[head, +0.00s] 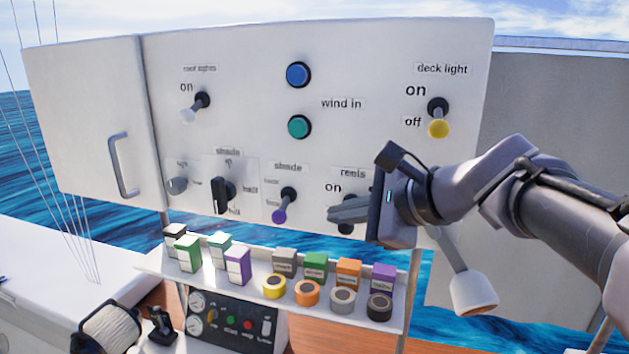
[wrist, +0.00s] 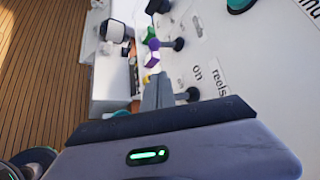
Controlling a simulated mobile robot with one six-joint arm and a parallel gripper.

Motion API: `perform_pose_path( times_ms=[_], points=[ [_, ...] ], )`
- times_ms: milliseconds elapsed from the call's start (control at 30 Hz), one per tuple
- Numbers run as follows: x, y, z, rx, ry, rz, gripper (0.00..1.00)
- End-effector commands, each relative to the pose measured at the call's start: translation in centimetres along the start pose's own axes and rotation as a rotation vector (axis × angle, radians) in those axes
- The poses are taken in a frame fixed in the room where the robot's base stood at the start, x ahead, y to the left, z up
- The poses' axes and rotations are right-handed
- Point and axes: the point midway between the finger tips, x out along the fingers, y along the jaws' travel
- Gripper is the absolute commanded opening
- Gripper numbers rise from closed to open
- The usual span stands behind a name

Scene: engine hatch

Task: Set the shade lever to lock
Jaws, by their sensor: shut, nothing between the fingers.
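The shade lever (head: 283,205) has a dark round base and a purple tip, under a "shade" label on the white panel (head: 380,60). Its tip points down and slightly left, beside the lower of two small labels too blurred to read surely. It also shows in the wrist view (wrist: 154,45), purple tip outward. My gripper (head: 332,212) is shut and empty, right of the lever and apart from it, in front of the reels switch (head: 347,226). In the wrist view its fingers (wrist: 158,80) point toward the lever side. The reels switch is partly hidden.
A black shade knob (head: 222,194) sits left of the lever. A shelf (head: 225,275) with boxes and tape rolls (head: 307,292) runs below the panel. The deck light switch (head: 438,118) is upper right. Open room lies in front of the panel.

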Motion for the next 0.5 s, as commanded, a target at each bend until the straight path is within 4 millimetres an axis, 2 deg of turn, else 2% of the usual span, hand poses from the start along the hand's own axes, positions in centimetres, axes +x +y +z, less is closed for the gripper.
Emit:
perform_pose_path(
  times_ms=[333, 500],
  points=[
    [0.2, 0.0, -0.1, 0.004, -0.002, -0.001, 0.00],
    [2.4, 0.0, 0.1, 0.003, -0.003, 0.002, 0.00]
  ],
)
